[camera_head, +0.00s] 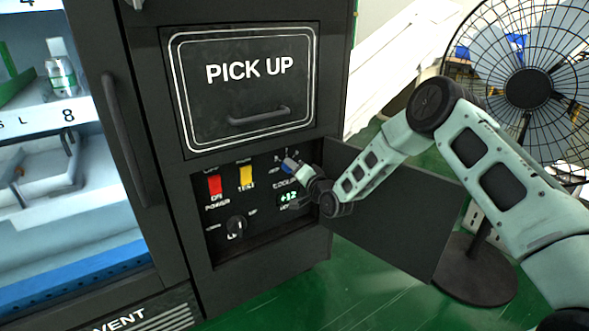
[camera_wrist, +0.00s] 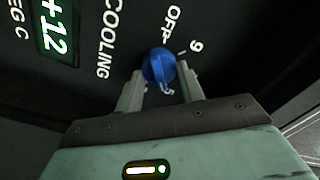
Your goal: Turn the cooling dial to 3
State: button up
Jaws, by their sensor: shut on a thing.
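The cooling dial (camera_wrist: 159,67) is a round blue knob on the black control panel, beside the word COOLING. In the wrist view, OFF, 9 and a partly covered 5 show around it; other marks are hidden. I cannot tell which mark the dial points to. My gripper (camera_wrist: 162,88) has a finger on each side of the dial and is shut on it. In the head view, my gripper (camera_head: 296,168) is at the panel's upper right and covers part of the dial. A green display (camera_head: 288,197) next to it reads +12.
A red power switch (camera_head: 214,185), a yellow switch (camera_head: 246,176) and a black knob (camera_head: 236,226) sit left on the panel. The open panel door (camera_head: 400,215) hangs right, close under my arm. A PICK UP hatch (camera_head: 245,85) is above. A fan (camera_head: 527,88) stands at right.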

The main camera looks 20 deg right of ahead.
jog(key=shift+f+m+b, duration=0.15)
jog(key=shift+m+b, duration=0.1)
jog(key=shift+m, duration=2.05)
jog(key=shift+f+m+b, duration=0.15)
jog(key=shift+m+b, duration=0.05)
jog(key=shift+m, duration=2.1)
jog(key=o, duration=0.9)
jog(key=shift+o, duration=0.2)
jog(key=shift+r, duration=0.1)
jog(key=p+v, duration=0.3)
jog(key=v, duration=1.4)
jog(key=shift+s+p, duration=0.2)
jog(key=shift+p, duration=0.2)
